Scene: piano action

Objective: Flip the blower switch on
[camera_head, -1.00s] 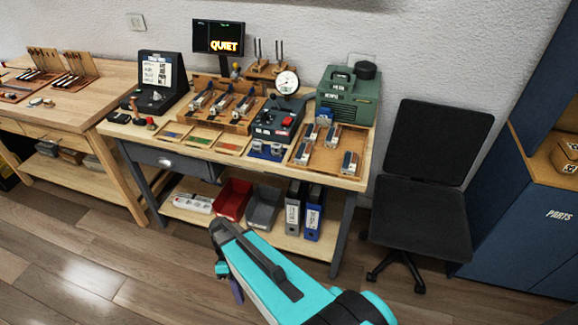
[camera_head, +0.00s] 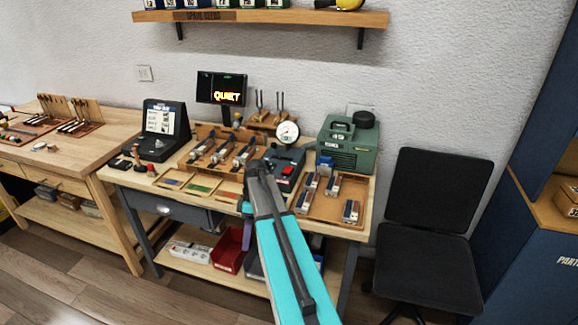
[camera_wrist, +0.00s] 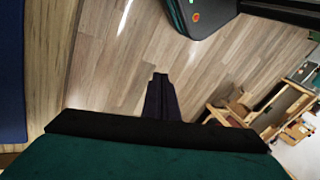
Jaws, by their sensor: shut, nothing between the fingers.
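A green machine (camera_head: 345,150) with a black round cap stands at the back right of the workbench in the head view; it looks like the blower. Left of it is a dark unit (camera_head: 275,158) with a round white gauge (camera_head: 287,132) and a red switch-like part (camera_head: 288,171). I cannot tell which part is the blower switch or how it is set. My arm reaches up to the bench's front edge, its end left of and nearer than the dark unit. In the wrist view my gripper (camera_wrist: 160,80) is shut and empty, with floor behind it.
A tray (camera_head: 318,208) with several small blocks lies right of my arm. Shallow coloured trays (camera_head: 200,186) lie left of it. A screen (camera_head: 221,88) reads QUIET. A wall shelf (camera_head: 270,17) hangs above. A black chair (camera_head: 428,190) stands at the right.

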